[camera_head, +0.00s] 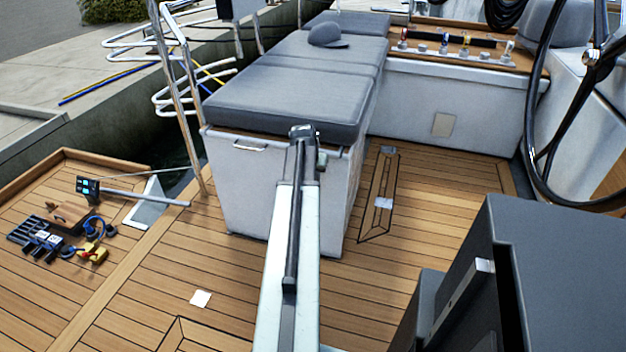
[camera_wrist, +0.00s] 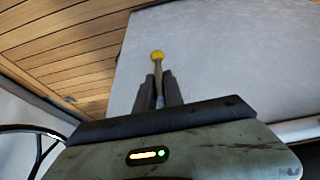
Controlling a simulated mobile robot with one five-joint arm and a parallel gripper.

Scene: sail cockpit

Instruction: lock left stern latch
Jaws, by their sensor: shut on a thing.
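In the wrist view, my gripper (camera_wrist: 159,85) has its two dark fingers closed around a thin rod (camera_wrist: 158,71) with a round yellow tip (camera_wrist: 157,56). The yellow tip sticks out past the fingertips, in front of a pale panel (camera_wrist: 215,65). I cannot tell whether this rod is the latch's lever or a separate piece, nor whether it touches the panel. In the head view my arm reaches to the white bench locker, and my gripper is hidden behind the arm. No part there can be clearly made out as the left stern latch.
The white locker (camera_head: 238,190) carries grey cushions (camera_head: 290,95) and a metal handle (camera_head: 250,146). A steering wheel (camera_head: 540,150) stands at the right. Tools and a yellow item (camera_head: 93,254) lie at the left. A white square (camera_head: 200,299) lies on otherwise clear teak deck nearby.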

